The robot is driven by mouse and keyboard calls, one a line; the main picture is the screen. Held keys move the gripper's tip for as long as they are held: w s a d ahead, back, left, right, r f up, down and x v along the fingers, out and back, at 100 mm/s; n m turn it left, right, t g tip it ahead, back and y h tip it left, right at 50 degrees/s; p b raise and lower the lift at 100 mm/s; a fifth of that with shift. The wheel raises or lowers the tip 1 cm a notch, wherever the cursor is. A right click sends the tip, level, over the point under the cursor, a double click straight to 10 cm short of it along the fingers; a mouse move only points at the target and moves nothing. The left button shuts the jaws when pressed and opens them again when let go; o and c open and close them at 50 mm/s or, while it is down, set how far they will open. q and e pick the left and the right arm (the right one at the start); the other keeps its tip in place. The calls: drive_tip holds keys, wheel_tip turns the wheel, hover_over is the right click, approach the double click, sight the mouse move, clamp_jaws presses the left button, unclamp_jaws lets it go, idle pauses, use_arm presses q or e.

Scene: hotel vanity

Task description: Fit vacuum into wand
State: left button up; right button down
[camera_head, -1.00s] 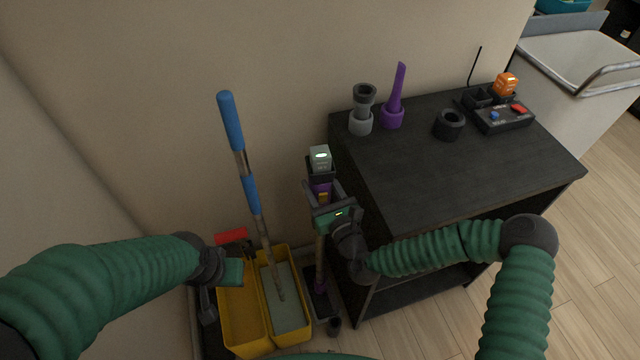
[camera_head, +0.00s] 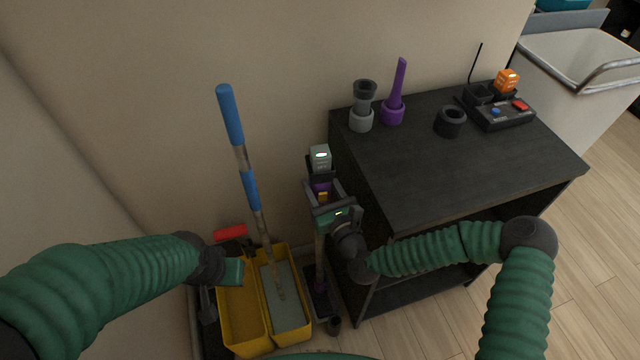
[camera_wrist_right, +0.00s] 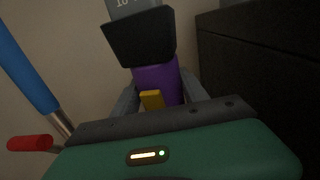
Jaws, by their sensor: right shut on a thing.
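The vacuum (camera_head: 320,158) stands upright beside the dark cabinet, with a grey top, a black collar and a purple body. It also shows in the right wrist view (camera_wrist_right: 158,82), with a yellow tab on its purple part. My right gripper (camera_head: 325,192) is shut on the vacuum, its fingers on both sides of the purple body. The joint between vacuum and wand is hidden by my gripper. My left gripper (camera_head: 232,272) hangs over the yellow bucket; its fingers are not clear.
A yellow bucket (camera_head: 238,322) holds a blue-handled mop (camera_head: 240,145), close left of the wand. The dark cabinet (camera_head: 430,180) stands right. On it are a grey nozzle (camera_head: 361,121), a purple crevice tool (camera_head: 394,108), a black ring (camera_head: 450,122) and a dock with an orange battery (camera_head: 507,82).

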drive_tip(key=shift+s+f, duration=0.15)
drive_tip(key=shift+f, duration=0.4)
drive_tip(key=c, duration=1)
unclamp_jaws()
drive_tip(key=shift+c, duration=0.2)
drive_tip(key=o, duration=0.5)
drive_tip(key=shift+w+f, duration=0.1)
drive_tip(key=shift+w, duration=0.15)
drive_tip(key=shift+o, duration=0.2)
drive_tip(key=shift+s, duration=0.15)
drive_tip(key=p+v, duration=0.3)
drive_tip(key=v, duration=1.3)
drive_tip(key=shift+s+d+r, duration=0.2)
drive_tip(key=shift+s+r, duration=0.05)
drive_tip(key=shift+s, duration=0.1)
